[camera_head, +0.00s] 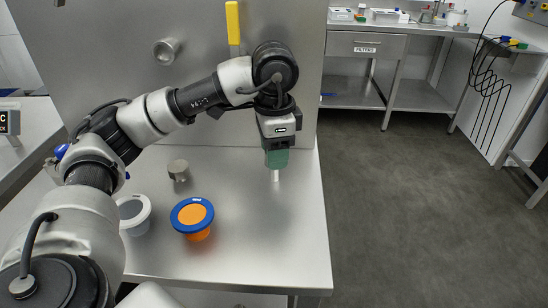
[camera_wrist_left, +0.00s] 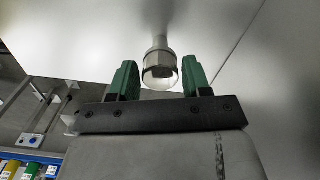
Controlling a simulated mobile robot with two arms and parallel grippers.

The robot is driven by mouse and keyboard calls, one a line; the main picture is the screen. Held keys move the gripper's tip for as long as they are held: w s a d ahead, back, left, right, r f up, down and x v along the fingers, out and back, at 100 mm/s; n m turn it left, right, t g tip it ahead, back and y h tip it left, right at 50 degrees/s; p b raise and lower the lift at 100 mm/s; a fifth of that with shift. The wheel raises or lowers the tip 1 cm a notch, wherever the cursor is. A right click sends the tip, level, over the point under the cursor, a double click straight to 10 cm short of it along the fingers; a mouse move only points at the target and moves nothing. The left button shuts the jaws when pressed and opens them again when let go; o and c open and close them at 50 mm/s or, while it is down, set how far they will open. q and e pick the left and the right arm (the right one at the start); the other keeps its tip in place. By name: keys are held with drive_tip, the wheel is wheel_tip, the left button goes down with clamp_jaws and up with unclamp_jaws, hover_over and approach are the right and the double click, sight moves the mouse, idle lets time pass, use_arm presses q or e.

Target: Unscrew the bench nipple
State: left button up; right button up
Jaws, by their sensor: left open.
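The bench nipple, a pale metal stub (camera_head: 275,175), stands on the steel bench directly below my left gripper in the head view. In the left wrist view the nipple (camera_wrist_left: 160,72) shows a thin stem and a wider faceted end facing the camera. My left gripper (camera_head: 277,158) points down, with its green fingers open. In the left wrist view the fingers (camera_wrist_left: 160,84) stand one on each side of the nipple's end, with a visible gap on both sides. The nipple is not gripped. My right gripper is not in view.
On the steel bench (camera_head: 280,235) are a blue-rimmed orange container (camera_head: 193,216), a white-rimmed container (camera_head: 133,212) and a short grey cylinder (camera_head: 178,170). A grey panel (camera_head: 110,40) behind carries a metal fitting (camera_head: 166,50) and a yellow-handled part (camera_head: 233,22). The bench's right part is clear.

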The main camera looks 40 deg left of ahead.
use_arm(q)
clamp_jaws()
drive_tip(key=n, duration=0.5)
drive_tip(key=shift+d, duration=0.1)
drive_tip(key=n, duration=0.3)
drive_tip(key=shift+f+n, duration=0.1)
drive_tip(key=shift+n, duration=1.1)
drive_tip(key=shift+d, duration=0.1)
